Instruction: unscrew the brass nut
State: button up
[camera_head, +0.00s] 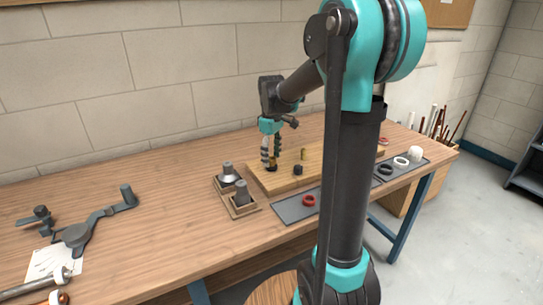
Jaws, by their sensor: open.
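My gripper (270,160) points down over the left part of a wooden board (290,182) on the workbench. Its two fingers stand apart, with a small dark fitting (272,168) at their tips. A small yellowish patch shows between the fingers; I cannot tell whether it is the brass nut. A small upright brass-coloured piece (303,154) stands on the board to the right of my gripper. A black piece (298,170) stands in front of it. Contact between fingers and fitting is too small to tell.
A wooden holder (240,211) with grey metal parts sits left of the board. A dark mat (290,211) carries a red ring (309,201). Rings lie on a mat at right. Grey tools (76,235) lie at left. My arm hides part of the bench.

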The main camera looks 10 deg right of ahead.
jog(key=c, duration=1.3)
jog(key=shift+o, duration=0.2)
jog(key=n, duration=0.4)
jog(key=shift+r, duration=0.1)
jog(key=n, duration=0.4)
jog(key=o, duration=1.3)
jog(key=shift+c, duration=0.2)
jog(key=shift+o, duration=0.2)
jog(key=o, duration=0.7)
jog(key=shift+o, duration=0.2)
jog(key=shift+r, duration=0.1)
jog(key=shift+r, duration=2.45)
